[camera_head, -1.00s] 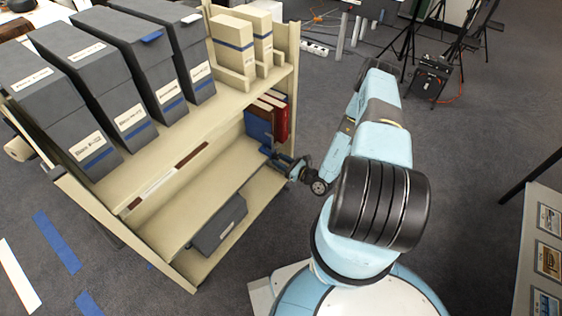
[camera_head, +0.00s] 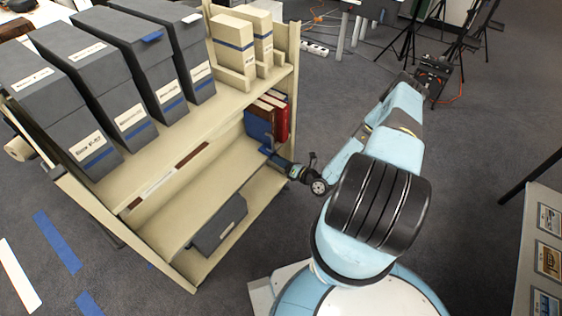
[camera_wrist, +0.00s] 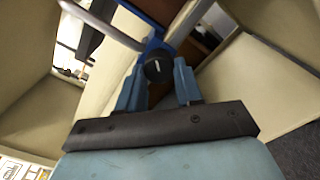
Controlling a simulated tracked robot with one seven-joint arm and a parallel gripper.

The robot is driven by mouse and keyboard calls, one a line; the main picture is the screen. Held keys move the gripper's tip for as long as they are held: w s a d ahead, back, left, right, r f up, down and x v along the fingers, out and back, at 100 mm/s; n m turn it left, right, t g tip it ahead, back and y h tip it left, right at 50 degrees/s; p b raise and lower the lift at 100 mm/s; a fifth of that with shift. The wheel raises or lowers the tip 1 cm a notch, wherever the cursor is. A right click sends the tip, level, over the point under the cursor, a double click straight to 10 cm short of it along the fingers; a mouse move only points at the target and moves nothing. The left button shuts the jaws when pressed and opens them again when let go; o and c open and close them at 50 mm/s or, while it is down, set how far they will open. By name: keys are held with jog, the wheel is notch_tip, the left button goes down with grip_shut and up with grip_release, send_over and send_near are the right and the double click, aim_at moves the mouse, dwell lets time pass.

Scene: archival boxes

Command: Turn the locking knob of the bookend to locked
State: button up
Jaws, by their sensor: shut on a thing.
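The blue bookend (camera_head: 265,151) stands on the lower shelf of the cart, in front of a few upright books. In the wrist view, its blue frame (camera_wrist: 154,42) rises behind a round black knob (camera_wrist: 158,68) with a small pale mark. My gripper (camera_wrist: 157,78) has one blue-grey finger on each side of the knob and is shut on it. In the head view, my gripper (camera_head: 276,160) reaches in at the shelf's right end, by the bookend. The knob is too small to make out there. I cannot tell from the mark whether it is locked.
Books (camera_head: 281,117) stand behind the bookend. The upper shelf (camera_head: 205,117) hangs close above and carries grey archive boxes (camera_head: 120,80) and cream boxes (camera_head: 232,45). A dark box (camera_head: 220,225) lies on the lower shelf.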

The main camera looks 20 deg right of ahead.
jog(key=m, duration=0.8)
jog(key=shift+s+m, duration=0.1)
jog(key=shift+m, duration=0.3)
dwell(0.4)
jog(key=o, duration=1)
jog(key=shift+o, duration=0.2)
jog(key=v, duration=1.3)
jog(key=shift+s+d, duration=0.2)
jog(key=shift+s, duration=0.1)
